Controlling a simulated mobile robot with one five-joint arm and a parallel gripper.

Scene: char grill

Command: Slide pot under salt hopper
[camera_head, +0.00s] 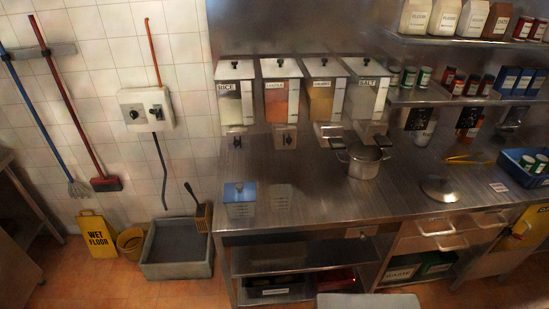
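A steel pot (363,164) stands upright and open on the steel counter (310,190). The salt hopper (364,95), labelled SALT, is the rightmost of the wall hoppers. Its spout (372,130) is behind the pot and just above its rim in the picture. I cannot tell how far the pot's opening reaches beneath the spout. The pot has small side handles; the left one is near a dark lever of the neighbouring hopper. My gripper is not in view.
Rice (234,95), orange-filled (281,92) and yellow-filled (322,92) hoppers hang to the left. A round lid (439,189) lies right of the pot. A blue bin (524,168) stands at the right. The counter before the pot is clear.

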